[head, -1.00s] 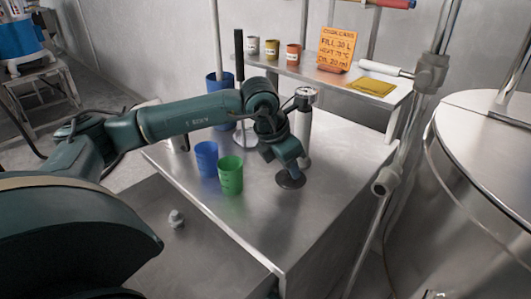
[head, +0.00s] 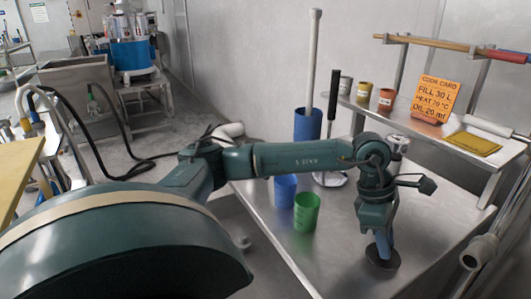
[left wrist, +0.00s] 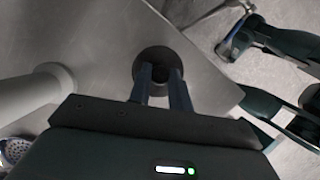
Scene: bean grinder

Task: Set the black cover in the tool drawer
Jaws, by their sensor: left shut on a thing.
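The black cover is a small dark round disc (head: 382,257). It is at the lower end of my left gripper (head: 380,245), over the right part of the steel table (head: 335,245). In the left wrist view the two fingers of my left gripper (left wrist: 165,80) are shut on the black cover (left wrist: 150,58), seen from above. I cannot tell whether the cover touches the table. No tool drawer can be made out. A second dark green arm shows at upper right of the wrist view, its gripper unclear.
A blue cup (head: 285,190) and a green cup (head: 306,212) stand left of my left gripper. A tall blue container (head: 307,124) stands behind them. A shelf holds small pots, an orange card (head: 435,98) and a yellow cloth (head: 470,143). The table front is clear.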

